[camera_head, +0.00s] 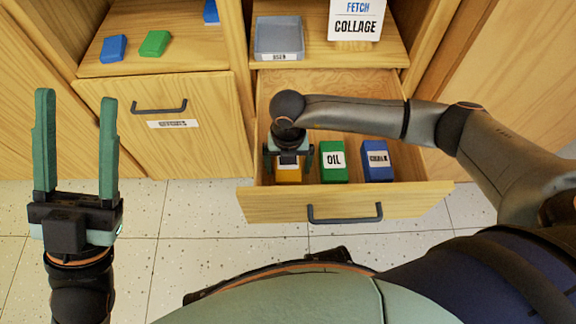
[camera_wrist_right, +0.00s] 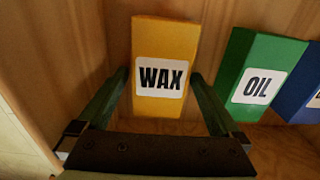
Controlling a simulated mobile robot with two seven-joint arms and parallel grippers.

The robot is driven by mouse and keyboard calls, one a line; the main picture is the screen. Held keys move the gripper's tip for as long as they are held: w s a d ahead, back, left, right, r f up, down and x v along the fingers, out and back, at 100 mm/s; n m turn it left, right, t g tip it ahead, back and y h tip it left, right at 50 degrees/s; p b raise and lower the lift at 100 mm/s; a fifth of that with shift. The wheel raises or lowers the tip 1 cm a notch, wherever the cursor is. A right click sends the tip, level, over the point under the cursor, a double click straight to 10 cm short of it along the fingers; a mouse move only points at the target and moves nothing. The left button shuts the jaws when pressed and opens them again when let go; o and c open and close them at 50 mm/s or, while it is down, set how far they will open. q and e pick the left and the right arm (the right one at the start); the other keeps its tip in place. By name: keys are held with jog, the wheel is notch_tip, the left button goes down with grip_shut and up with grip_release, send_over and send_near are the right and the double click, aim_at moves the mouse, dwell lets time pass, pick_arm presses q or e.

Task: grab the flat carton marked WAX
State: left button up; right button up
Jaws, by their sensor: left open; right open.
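The flat yellow carton marked WAX (camera_wrist_right: 165,38) lies in the open drawer; the right wrist view shows its white label facing me. In the head view only a bit of the yellow carton (camera_head: 289,175) shows under my right gripper. My right gripper (camera_wrist_right: 158,80) is open, with one finger on each side of the carton's near part; I cannot tell whether they touch it. It also shows in the head view (camera_head: 288,165), pointing down into the drawer. My left gripper (camera_head: 76,115) is open and empty, raised at the left, away from the drawer.
A green OIL carton (camera_head: 333,163) sits close right of the WAX carton, then a blue carton (camera_head: 377,161). Drawer walls (camera_head: 330,204) surround them. Above are a grey tray (camera_head: 279,36) and a sign reading FETCH COLLAGE (camera_head: 356,18). Blue (camera_head: 113,48) and green (camera_head: 155,43) blocks lie on the left shelf.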

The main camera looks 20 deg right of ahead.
jog(key=shift+r, duration=0.1)
jog(key=c, duration=1.4)
